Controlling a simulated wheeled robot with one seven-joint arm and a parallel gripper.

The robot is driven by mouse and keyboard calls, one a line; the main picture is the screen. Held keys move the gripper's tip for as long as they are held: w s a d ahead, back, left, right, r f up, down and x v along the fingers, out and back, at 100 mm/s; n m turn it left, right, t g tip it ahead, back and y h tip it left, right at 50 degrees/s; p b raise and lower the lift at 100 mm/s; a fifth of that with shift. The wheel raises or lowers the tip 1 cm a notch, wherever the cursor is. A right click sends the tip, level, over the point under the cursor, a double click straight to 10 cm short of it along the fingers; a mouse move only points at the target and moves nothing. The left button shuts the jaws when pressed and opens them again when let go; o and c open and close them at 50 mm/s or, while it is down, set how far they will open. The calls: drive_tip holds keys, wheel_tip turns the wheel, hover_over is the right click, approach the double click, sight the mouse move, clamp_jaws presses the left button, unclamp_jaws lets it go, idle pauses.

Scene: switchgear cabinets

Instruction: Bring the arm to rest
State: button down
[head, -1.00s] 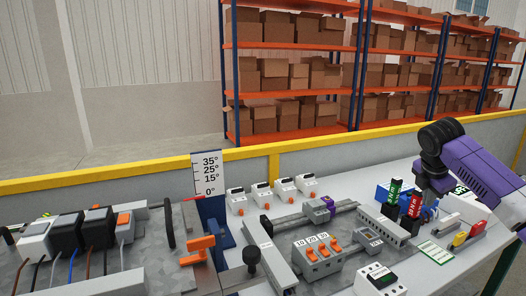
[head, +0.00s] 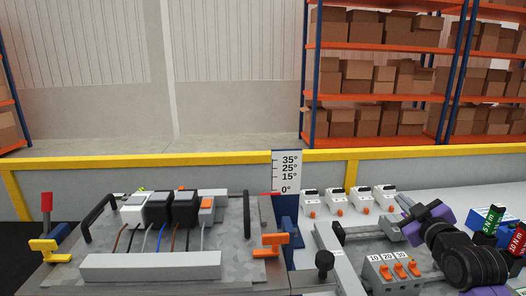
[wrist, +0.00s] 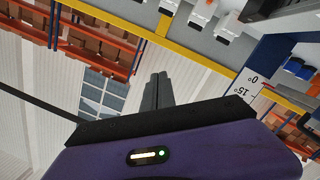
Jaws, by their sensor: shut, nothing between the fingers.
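My gripper (wrist: 158,80) shows in the wrist view, with its purple body at the bottom and two dark fingers together, nothing between them. In the head view my purple and black arm is folded at the lower right, in front of the bench. There the purple end of the arm (head: 428,218) is beside the rail, and its fingers are hard to make out. The wrist view is tilted and shows shelving and wall beyond the fingers, which appear clear of any object.
The breaker block marked 10, 20, 30 (head: 392,270) stands just left of my arm. Several white devices (head: 360,200) stand behind it. An angle scale (head: 287,172), an orange lever (head: 270,244) and a plate with black handles (head: 100,215) are to the left. Torque drivers (head: 493,220) stand at the right.

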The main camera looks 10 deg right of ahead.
drive_tip(key=s+a+f+m+t+h, duration=0.1)
drive_tip(key=s+a+f+m, duration=0.35)
drive_tip(key=s+a, duration=0.45)
drive_tip(key=s+a+f+m+t+h, duration=0.1)
drive_tip(key=s+a+f+m+t, duration=0.15)
drive_tip(key=s+a+m, duration=0.45)
drive_tip(key=s+a+f+n+g+y, duration=0.1)
drive_tip(key=s+a+f+n+y, duration=0.1)
drive_tip(key=s, duration=0.9)
drive_tip(key=s+a+f+n+g+y, duration=0.2)
drive_tip(key=s+a+f, duration=0.2)
drive_tip(key=s, duration=0.7)
drive_tip(key=s+a+f+n+g+y, duration=0.1)
drive_tip(key=s+a+f+n+g, duration=0.1)
drive_tip(key=s+a, duration=0.4)
drive_tip(key=s+f, duration=0.1)
drive_tip(key=s, duration=0.4)
drive_tip(key=shift+a+n+y, duration=0.15)
drive_tip(key=shift+n+y, duration=0.2)
drive_tip(key=shift+y, duration=0.05)
